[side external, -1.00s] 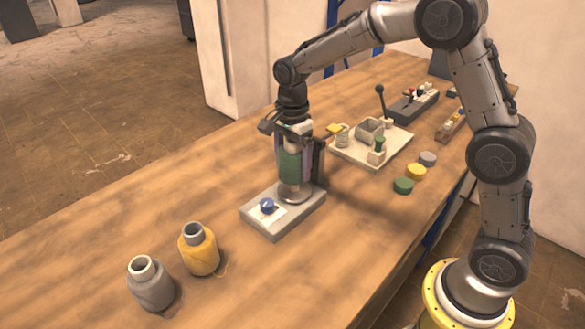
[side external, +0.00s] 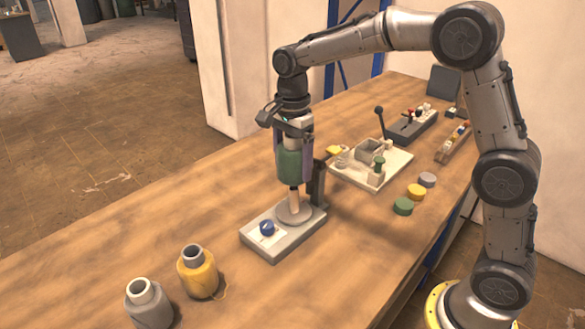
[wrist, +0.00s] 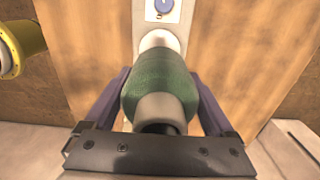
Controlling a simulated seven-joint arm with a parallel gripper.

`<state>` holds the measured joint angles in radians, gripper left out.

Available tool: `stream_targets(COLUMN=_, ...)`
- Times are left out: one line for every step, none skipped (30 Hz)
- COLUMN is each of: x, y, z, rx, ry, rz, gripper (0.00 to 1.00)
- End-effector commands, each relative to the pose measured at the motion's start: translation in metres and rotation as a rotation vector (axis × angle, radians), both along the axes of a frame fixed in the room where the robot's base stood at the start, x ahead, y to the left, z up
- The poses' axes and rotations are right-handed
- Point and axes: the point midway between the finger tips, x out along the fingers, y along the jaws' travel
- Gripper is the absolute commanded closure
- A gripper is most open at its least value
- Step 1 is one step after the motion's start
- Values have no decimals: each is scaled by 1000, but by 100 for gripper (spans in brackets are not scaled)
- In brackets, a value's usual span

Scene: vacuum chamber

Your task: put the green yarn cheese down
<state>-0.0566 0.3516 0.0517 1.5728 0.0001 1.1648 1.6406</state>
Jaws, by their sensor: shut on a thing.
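The green yarn cheese (side external: 291,163), a green wound body on a pale core, is upright between the purple-grey fingers of my gripper (side external: 295,168). It also fills the middle of the wrist view (wrist: 160,85), with my gripper (wrist: 160,92) closed on its two sides. The cheese hangs above the round plate of a grey stand (side external: 262,243). A pale post (side external: 294,201) shows between its lower end and the plate. I cannot tell whether the post's top is inside the core.
The stand carries a blue knob (side external: 267,228) and a dark upright. A yellow cheese (side external: 198,275) and a grey cheese (side external: 150,305) stand at the front left. Green (side external: 403,206), yellow (side external: 416,192) and grey discs lie right. A cream tray (side external: 372,178) with fittings is behind.

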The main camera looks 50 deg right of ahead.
Motion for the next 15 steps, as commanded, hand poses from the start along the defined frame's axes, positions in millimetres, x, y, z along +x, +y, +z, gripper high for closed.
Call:
stream_targets(x=0, y=0, z=3, rx=0, ry=-2, rz=0, gripper=75)
stream_targets(x=0, y=0, z=4, rx=0, ry=-1, rz=0, gripper=75)
stream_targets(x=0, y=0, z=6, rx=0, ry=-1, rz=0, gripper=75)
stream_targets(x=0, y=0, z=6, rx=0, ry=-1, rz=0, gripper=75)
stream_targets(x=0, y=0, z=7, rx=0, ry=-1, rz=0, gripper=75)
stream_targets(x=0, y=0, z=7, rx=0, ry=-1, rz=0, gripper=75)
stream_targets(x=0, y=0, z=7, rx=0, ry=-1, rz=0, gripper=75)
stream_targets(x=0, y=0, z=7, rx=0, ry=-1, rz=0, gripper=75)
stream_targets(x=0, y=0, z=7, rx=0, ry=-1, rz=0, gripper=75)
stream_targets(x=0, y=0, z=7, rx=0, ry=-1, rz=0, gripper=75)
stream_targets(x=0, y=0, z=7, rx=0, ry=-1, rz=0, gripper=75)
stream_targets(x=0, y=0, z=7, rx=0, ry=-1, rz=0, gripper=75)
stream_targets(x=0, y=0, z=7, rx=0, ry=-1, rz=-1, gripper=75)
stream_targets(x=0, y=0, z=7, rx=0, ry=-1, rz=-3, gripper=75)
stream_targets(x=0, y=0, z=7, rx=0, ry=-1, rz=-10, gripper=75)
